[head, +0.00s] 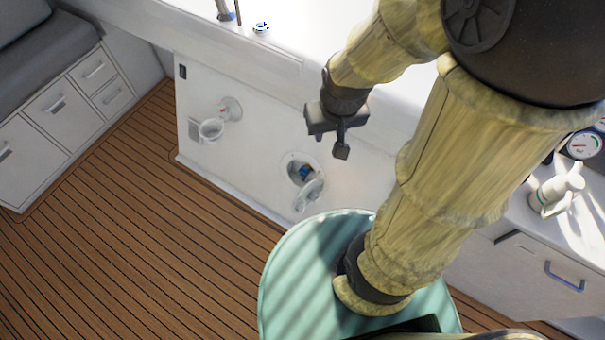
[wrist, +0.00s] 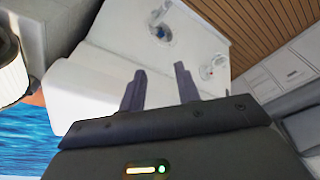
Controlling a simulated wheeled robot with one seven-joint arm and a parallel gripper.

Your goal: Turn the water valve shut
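A round recessed fitting (head: 301,168) sits in a white panel, with a small blue part (head: 305,172) inside it and a white piece (head: 308,194) hanging at its lower edge. The blue part also shows near the top of the wrist view (wrist: 160,32). A second fitting (head: 212,127) with a white ring-like piece sits further left on the panel; it shows at upper right in the wrist view (wrist: 212,68). I cannot tell for certain which is the water valve. My gripper (head: 341,150) is above and right of the blue part, apart from it. In the wrist view its fingers (wrist: 160,80) are spread and empty.
The white panel (head: 245,165) stands under a white counter (head: 285,30). Plank floor (head: 130,190) lies clear at left. Drawers and a grey cushion (head: 45,65) are at far left. A gauge (head: 583,146) and a white fitting (head: 558,190) are at right.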

